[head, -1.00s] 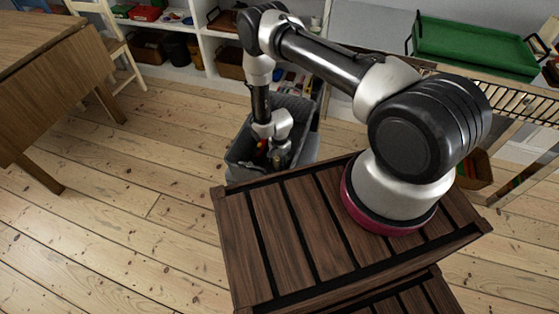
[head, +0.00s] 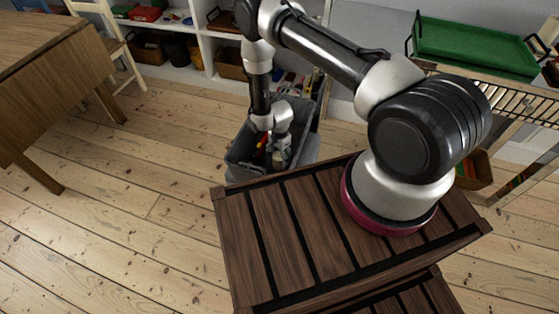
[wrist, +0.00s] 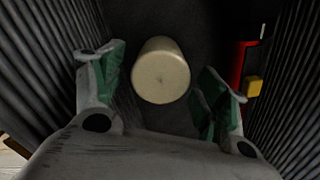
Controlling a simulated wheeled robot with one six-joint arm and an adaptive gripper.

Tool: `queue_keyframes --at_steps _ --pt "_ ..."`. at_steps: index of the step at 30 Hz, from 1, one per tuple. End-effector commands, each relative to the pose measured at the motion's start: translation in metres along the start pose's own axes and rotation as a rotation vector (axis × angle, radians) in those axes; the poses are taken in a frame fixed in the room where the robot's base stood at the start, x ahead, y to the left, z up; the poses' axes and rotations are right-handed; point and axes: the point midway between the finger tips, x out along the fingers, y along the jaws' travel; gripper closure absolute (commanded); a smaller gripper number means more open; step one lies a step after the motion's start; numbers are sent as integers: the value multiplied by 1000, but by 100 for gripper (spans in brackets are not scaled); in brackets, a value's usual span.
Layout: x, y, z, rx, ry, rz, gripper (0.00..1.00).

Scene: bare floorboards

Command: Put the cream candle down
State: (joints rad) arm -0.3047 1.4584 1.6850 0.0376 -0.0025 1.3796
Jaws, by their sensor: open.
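The cream candle (wrist: 160,72) is a short pale cylinder inside the dark grey ribbed bin (wrist: 50,40). In the wrist view my gripper (wrist: 163,95) is open, with one green-padded finger on each side of the candle. Gaps show between the candle and both fingers. In the head view the bin (head: 243,150) stands on the floor beyond my slatted wooden top, and my gripper (head: 280,160) reaches down into it. I cannot make out the candle clearly in the head view.
A red object (wrist: 236,65) with a yellow part lies in the bin, right of the gripper. A white shelf (head: 200,45) with baskets stands behind the bin, and a green tray (head: 475,48) is at upper right. A wooden table (head: 45,75) is at left. Floorboards between are clear.

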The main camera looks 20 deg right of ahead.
Motion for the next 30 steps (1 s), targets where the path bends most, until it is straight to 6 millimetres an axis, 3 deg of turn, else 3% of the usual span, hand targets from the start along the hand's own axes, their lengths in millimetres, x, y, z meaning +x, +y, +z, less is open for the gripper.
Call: queue_keyframes --at_steps 3,9,19,22,23,26,30 --pt "-30 -1 0 0 0 -3 26" --pt "-66 0 0 -1 0 -1 26" --pt "-84 -1 0 -1 0 -1 26" --pt "-101 -8 -4 -19 1 -12 26" --pt "-111 -12 -6 -30 2 -16 26" --pt "-169 -29 -19 -91 8 -45 26" --pt "-279 -39 -39 -223 26 -87 26"
